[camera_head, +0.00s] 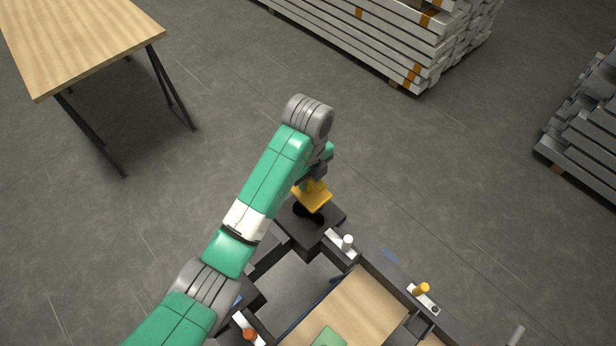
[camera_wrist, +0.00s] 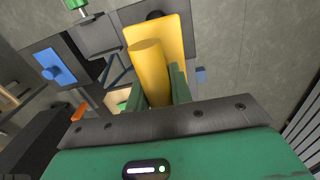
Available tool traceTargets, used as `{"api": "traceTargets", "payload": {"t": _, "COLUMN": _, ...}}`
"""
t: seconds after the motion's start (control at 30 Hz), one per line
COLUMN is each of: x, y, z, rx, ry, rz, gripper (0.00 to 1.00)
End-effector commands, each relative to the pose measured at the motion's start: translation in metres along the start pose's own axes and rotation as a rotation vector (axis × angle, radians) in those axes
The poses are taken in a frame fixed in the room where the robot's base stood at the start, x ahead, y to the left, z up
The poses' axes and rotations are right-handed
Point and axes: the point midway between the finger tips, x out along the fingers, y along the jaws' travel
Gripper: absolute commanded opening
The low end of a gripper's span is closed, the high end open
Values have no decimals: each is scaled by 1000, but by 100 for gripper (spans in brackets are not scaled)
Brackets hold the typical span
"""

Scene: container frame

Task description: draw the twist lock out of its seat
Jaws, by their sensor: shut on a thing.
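The twist lock (camera_head: 312,195) is yellow, with a flat plate and a round stem. In the wrist view its stem (camera_wrist: 148,62) stands between the two green fingers, and its plate (camera_wrist: 172,38) lies beyond them. My gripper (camera_wrist: 157,88) is shut on the twist lock; in the head view the gripper is mostly hidden by my arm. The seat is a dark corner block (camera_head: 330,217) of the frame. Its black round hole (camera_head: 306,214) shows partly beneath the plate, which looks raised above the block. The hole also shows at the plate's edge in the wrist view (camera_wrist: 154,15).
The frame carries a white pin (camera_head: 347,243), a yellow pin (camera_head: 423,289) and an orange pin (camera_head: 250,336) near a wooden board (camera_head: 365,305). A table (camera_head: 80,40) stands upper left. Metal beams (camera_head: 390,35) are stacked behind, more (camera_head: 590,125) at right. Floor between is clear.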

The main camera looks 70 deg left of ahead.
Motion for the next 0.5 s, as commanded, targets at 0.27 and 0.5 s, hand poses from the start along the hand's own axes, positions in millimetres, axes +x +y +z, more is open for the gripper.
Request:
{"api": "traceTargets", "payload": {"t": 0.27, "x": -15, "y": -1, "z": 0, "rx": 0, "ry": -2, "rz": -3, "gripper": 0}}
{"api": "traceTargets", "payload": {"t": 0.5, "x": -24, "y": -1, "z": 0, "rx": 0, "ry": -2, "rz": -3, "gripper": 0}}
